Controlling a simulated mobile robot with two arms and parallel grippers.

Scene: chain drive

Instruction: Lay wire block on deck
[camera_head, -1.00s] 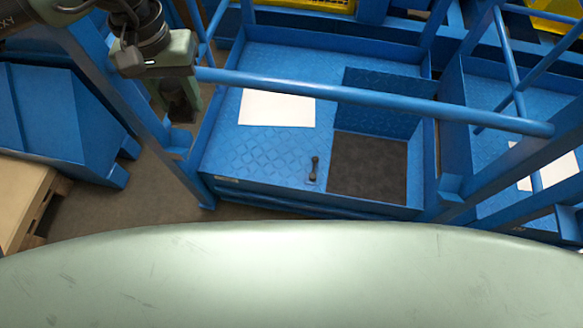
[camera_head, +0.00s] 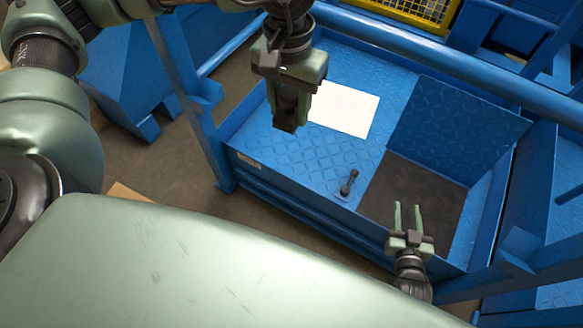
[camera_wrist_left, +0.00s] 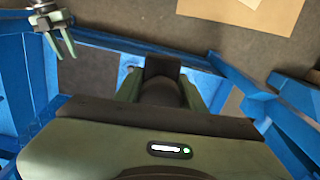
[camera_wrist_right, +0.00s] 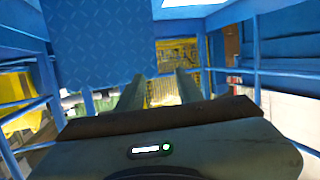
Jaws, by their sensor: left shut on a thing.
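My left gripper (camera_head: 287,112) points down over the left part of the blue deck (camera_head: 340,155). It is shut on a dark block, probably the wire block (camera_head: 286,125), mostly hidden by the fingers. In the left wrist view the dark block (camera_wrist_left: 162,68) shows between the fingers. The block appears above the deck, beside a white sheet (camera_head: 345,110) lying there; its height is hard to judge. My right gripper (camera_head: 407,208) is open and empty, over the front of the dark opening. Its open fingers also show in the right wrist view (camera_wrist_right: 160,90).
A dark square opening (camera_head: 425,190) lies in the deck's right part, with a raised blue plate (camera_head: 460,125) behind it. A small dark handle-like piece (camera_head: 348,182) lies near the front edge. A blue rail (camera_head: 450,65) crosses behind. A yellow mesh crate (camera_head: 425,12) stands beyond.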

